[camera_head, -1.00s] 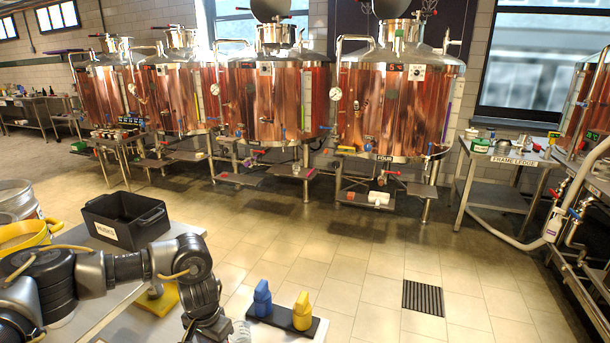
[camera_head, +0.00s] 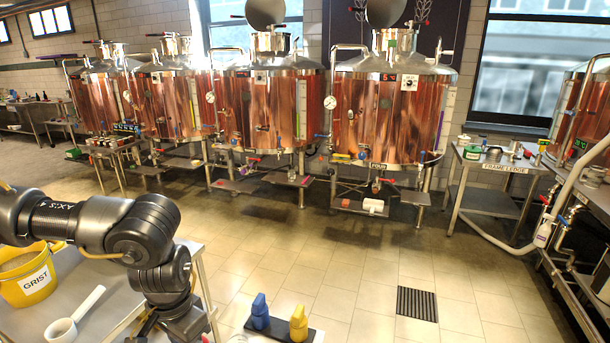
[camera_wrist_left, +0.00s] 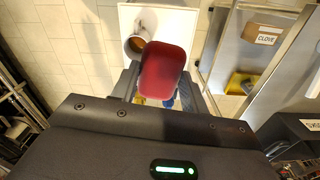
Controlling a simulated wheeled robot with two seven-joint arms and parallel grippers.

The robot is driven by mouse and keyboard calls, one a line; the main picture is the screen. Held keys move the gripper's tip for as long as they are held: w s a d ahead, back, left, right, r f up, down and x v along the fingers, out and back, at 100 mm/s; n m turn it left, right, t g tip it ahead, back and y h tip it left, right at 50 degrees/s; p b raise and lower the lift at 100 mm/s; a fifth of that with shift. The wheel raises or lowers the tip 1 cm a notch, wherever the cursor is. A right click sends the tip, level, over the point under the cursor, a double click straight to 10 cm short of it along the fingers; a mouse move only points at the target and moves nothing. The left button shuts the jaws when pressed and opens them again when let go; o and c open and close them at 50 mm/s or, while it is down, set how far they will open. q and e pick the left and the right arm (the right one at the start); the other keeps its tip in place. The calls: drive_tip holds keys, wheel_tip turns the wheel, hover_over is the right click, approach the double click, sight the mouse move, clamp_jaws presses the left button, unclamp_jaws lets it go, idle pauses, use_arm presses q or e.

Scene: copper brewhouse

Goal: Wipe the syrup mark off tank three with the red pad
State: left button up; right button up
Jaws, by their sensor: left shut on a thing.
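Tank three looks to be the copper tank (camera_head: 285,105) left of the one labelled FOUR in the head view. A small dark spot (camera_head: 262,127) shows on its front; I cannot tell whether it is the syrup mark. My left gripper (camera_wrist_left: 160,88) is shut on the red pad (camera_wrist_left: 164,70), which sticks out ahead of the fingers in the left wrist view. In the head view my left arm reaches in over the bench, well short of the tanks, and the pad is not visible there. My right gripper is not in view.
The near bench (camera_head: 100,275) holds a yellow GRIST bucket (camera_head: 32,277) and a white scoop (camera_head: 75,315). Tiled floor is clear up to the low steps under the tanks. A floor drain (camera_head: 417,304) lies right.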

use_arm(q)
wheel_tip(320, 180, up, 11)
drive_tip(key=w+n, duration=0.2)
drive_tip(key=shift+w+f, duration=0.1)
drive_tip(key=shift+f, duration=0.05)
idle(2.2)
